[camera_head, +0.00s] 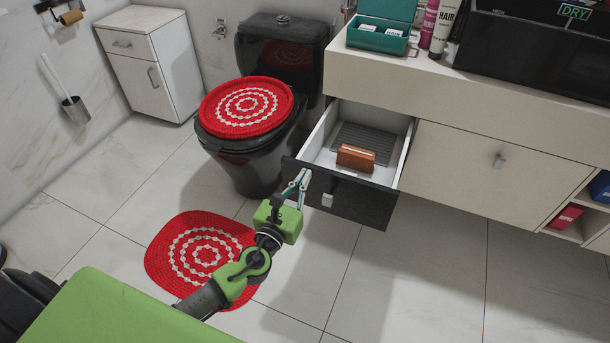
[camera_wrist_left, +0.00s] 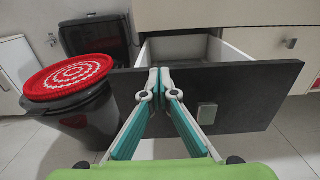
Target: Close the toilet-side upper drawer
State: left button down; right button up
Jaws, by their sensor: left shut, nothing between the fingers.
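The toilet-side upper drawer (camera_head: 344,198) is pulled out from the vanity, with a dark front, a small silver knob (camera_head: 327,200) and white inner walls. An orange-brown box (camera_head: 356,158) and a grey ribbed mat (camera_head: 369,137) lie inside it. In the left wrist view the dark drawer front (camera_wrist_left: 245,90) fills the middle right, its knob (camera_wrist_left: 207,113) right of the fingers. My left gripper (camera_head: 303,180) is shut and empty, its tips at the left part of the drawer front; in the left wrist view (camera_wrist_left: 159,72) I cannot tell whether they touch it. My right gripper is not in view.
The black toilet (camera_head: 240,160) with a red-and-white lid cover (camera_head: 246,106) stands left of the drawer. A red rug (camera_head: 190,262) lies on the tiled floor. The closed vanity drawer (camera_head: 460,170) is to the right. Floor before the vanity is clear.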

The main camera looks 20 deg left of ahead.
pick_arm(q)
jog(key=shift+w, duration=0.6)
